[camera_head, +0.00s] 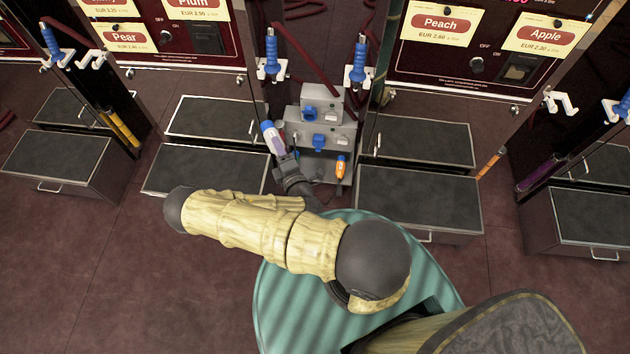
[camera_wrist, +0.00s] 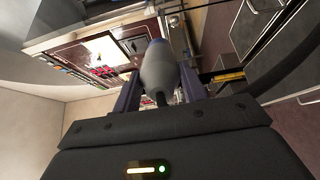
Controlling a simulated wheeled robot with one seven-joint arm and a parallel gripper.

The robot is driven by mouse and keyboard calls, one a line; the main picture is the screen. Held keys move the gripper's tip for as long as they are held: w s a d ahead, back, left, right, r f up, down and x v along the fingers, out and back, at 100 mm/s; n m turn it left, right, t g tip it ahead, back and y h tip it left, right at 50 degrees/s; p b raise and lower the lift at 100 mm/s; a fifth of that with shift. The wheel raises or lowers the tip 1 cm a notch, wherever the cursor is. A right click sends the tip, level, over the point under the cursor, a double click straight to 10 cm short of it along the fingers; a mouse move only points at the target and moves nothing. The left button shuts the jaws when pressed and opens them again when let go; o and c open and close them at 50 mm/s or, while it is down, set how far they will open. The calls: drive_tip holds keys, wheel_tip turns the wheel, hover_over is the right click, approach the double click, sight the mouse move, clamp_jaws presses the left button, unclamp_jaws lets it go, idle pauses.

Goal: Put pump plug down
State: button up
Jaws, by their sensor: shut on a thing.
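My gripper (camera_head: 282,158) is shut on the pump plug (camera_head: 271,136), a pale plug with a blue end, in front of the grey socket boxes in the head view. The plug points up and slightly left, and I see nothing but the gripper touching it. In the wrist view, the plug (camera_wrist: 158,68) stands as a grey body between the two fingers of my gripper (camera_wrist: 160,92). Its lower end is partly hidden by the gripper.
Grey boxes with blue sockets (camera_head: 319,141) stand just right of the plug, with an orange item (camera_head: 341,167) below. Blue-handled plugs hang on white holders left (camera_head: 271,55) and right (camera_head: 358,62). Dark-topped drawers flank the gap, left (camera_head: 205,170) and right (camera_head: 418,190).

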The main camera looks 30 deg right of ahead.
drive_tip(key=w+d+f+m+g+h+b, duration=0.1)
drive_tip(key=w+d+f+m+h+b, duration=0.1)
drive_tip(key=f+b, duration=1.4)
drive_tip(key=w+d+f+m+g+h+b, duration=0.1)
drive_tip(key=w+d+f+h+b, duration=0.3)
drive_tip(key=d+f+b, duration=0.5)
drive_tip(key=w+d+f+m+g+h+b, duration=0.1)
drive_tip(key=w+d+f+m+h+b, duration=0.2)
drive_tip(key=f+b, duration=2)
drive_tip(key=w+d+f, duration=0.1)
drive_tip(key=w+d, duration=0.2)
drive_tip(key=shift+w+d+f+m+h, duration=0.15)
drive_tip(key=shift+w+f+m+h, duration=0.05)
drive_tip(key=shift+m+h, duration=0.1)
drive_tip(key=shift+s, duration=0.1)
wheel_tip(320, 180, down, 6)
drive_tip(key=b, duration=0.3)
drive_tip(key=shift+b, duration=0.3)
drive_tip(key=shift+s+f, duration=0.1)
drive_tip(key=shift+f+b, duration=1.15)
drive_tip(key=shift+f, duration=0.75)
